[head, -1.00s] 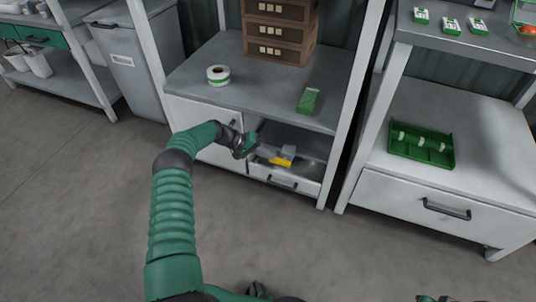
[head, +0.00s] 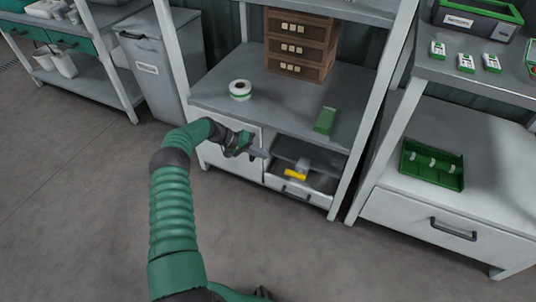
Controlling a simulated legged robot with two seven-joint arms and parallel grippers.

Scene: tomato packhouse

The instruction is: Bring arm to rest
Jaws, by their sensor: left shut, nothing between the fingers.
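My left arm comes up from the bottom left in the head view. Its gripper (head: 257,152) is shut and empty, in front of the shelving unit and beside the left edge of an open drawer (head: 300,190). The drawer holds a yellow item (head: 295,174) and a grey item, partly shaded. My right gripper does not show clearly; only a small dark part appears at the bottom edge.
Above the drawer, a worktop (head: 275,98) carries a tape roll (head: 240,89), a green box (head: 325,120) and stacked brown crates (head: 299,45). At right, a lower bench (head: 400,205) holds a green tray (head: 432,166). A grey bin (head: 150,75) stands at left. The floor in front is clear.

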